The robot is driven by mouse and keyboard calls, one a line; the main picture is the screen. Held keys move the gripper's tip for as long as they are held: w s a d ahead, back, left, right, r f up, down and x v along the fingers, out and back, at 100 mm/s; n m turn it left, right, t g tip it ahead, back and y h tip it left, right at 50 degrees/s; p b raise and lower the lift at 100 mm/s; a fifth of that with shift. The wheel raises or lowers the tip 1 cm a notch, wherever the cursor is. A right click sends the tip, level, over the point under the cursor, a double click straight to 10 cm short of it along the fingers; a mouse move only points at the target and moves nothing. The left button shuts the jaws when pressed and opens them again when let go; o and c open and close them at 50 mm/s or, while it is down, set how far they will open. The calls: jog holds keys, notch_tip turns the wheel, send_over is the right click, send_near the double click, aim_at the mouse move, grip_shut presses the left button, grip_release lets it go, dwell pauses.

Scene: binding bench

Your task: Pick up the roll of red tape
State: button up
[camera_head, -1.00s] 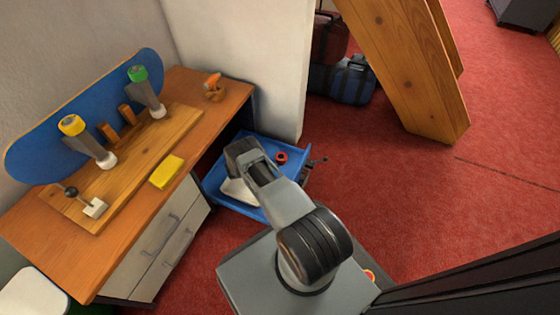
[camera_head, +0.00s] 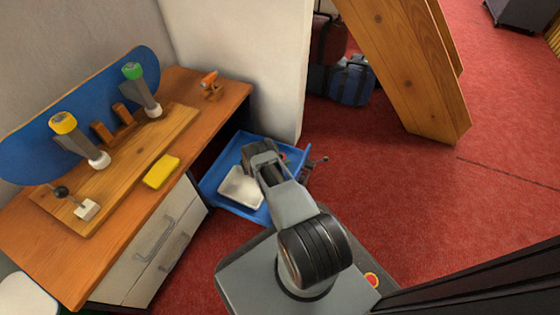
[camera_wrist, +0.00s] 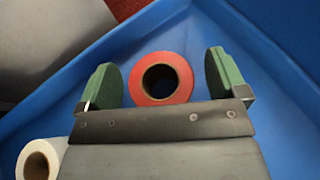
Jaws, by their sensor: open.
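The roll of red tape (camera_wrist: 184,80) lies in the blue tray, its round dark hole facing the wrist camera. My gripper (camera_wrist: 162,79) is open, with one green-padded finger on each side of the roll. Gaps show between the roll and both pads; I cannot tell the height of the fingers over it. In the head view only a small red bit of the roll (camera_head: 283,156) shows past my arm, and my fingers are hidden there.
The blue tray (camera_head: 216,172) has raised walls and also holds a white object (camera_head: 241,187). A white roll (camera_wrist: 57,150) lies lower left in the wrist view. The wooden bench (camera_head: 215,95) with drawers stands left, a white wall behind. Red carpet (camera_head: 370,190) is open to the right.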

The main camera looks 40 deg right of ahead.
jog(key=shift+c, duration=0.4)
jog(key=c, duration=0.9)
jog(key=shift+c, duration=0.2)
